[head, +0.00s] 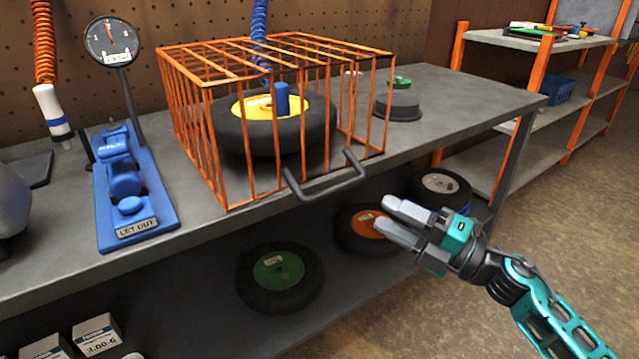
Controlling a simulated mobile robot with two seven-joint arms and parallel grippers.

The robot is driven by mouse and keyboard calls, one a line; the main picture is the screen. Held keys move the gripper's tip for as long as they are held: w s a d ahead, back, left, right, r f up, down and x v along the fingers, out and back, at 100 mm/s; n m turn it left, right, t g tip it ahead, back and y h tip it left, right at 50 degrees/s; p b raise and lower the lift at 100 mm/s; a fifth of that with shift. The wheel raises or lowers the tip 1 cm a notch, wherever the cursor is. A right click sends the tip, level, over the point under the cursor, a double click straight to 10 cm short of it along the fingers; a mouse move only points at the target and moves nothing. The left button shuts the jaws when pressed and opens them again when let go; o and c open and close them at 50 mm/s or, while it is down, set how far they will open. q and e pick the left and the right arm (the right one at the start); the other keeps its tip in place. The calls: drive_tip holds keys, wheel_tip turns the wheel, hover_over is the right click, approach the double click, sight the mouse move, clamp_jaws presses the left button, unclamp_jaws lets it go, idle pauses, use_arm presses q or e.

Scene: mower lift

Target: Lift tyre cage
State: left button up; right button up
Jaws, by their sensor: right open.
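The orange wire tyre cage (213,140) stands on the grey workbench over a tyre with a yellow hub (262,107). A blue coiled hose (260,30) comes down from above to a blue fitting at that hub. The cage's dark grey handle (330,187) sticks out at its front, over the bench edge. My right gripper (388,216) is open and empty, to the right of and a little below the handle, apart from it. My left gripper is not in view.
A blue tool marked "LET OUT" (130,185) and a round gauge (112,42) stand left of the cage. A white-tipped orange hose (52,112) hangs further left. Tyres (280,278) lie on the shelf below. An orange-framed rack (520,40) stands right; floor there is clear.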

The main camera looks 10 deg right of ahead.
drive_tip(key=x, duration=1.2)
drive_tip(key=shift+w+a+r, duration=0.1)
drive_tip(key=shift+w+a, duration=0.1)
drive_tip(key=shift+a, duration=0.05)
drive_tip(key=shift+c, duration=0.3)
clamp_jaws()
